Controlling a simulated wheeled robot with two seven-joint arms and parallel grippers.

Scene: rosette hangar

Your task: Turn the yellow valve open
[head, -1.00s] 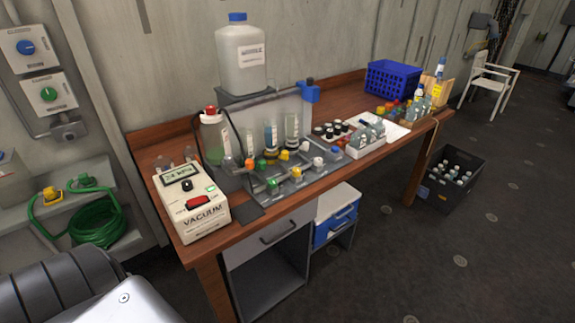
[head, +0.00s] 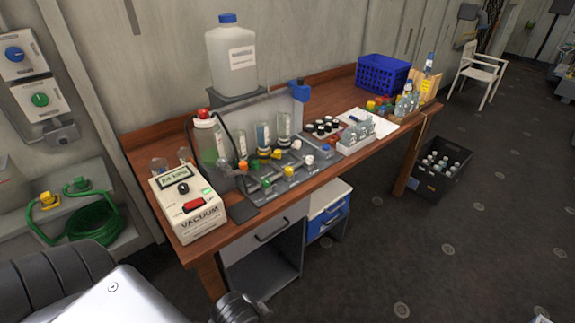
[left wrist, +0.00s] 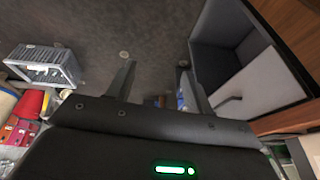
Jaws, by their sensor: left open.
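The valve block (head: 270,199) sits on the front of the wooden bench in the head view, with two rows of coloured knobs. Another yellow knob (head: 277,154) is in the back row. I cannot tell from here whether either valve is open. My left gripper (left wrist: 160,85) is open and empty in the left wrist view, pointing towards the floor beside a bench cabinet; no valve shows there. My right gripper is not in view.
On the bench (head: 205,252), a vacuum unit (head: 188,204) stands left of the block. A grey cabinet (head: 262,262) is below. A black bottle crate (head: 440,170) stands on the floor, which is otherwise clear in front.

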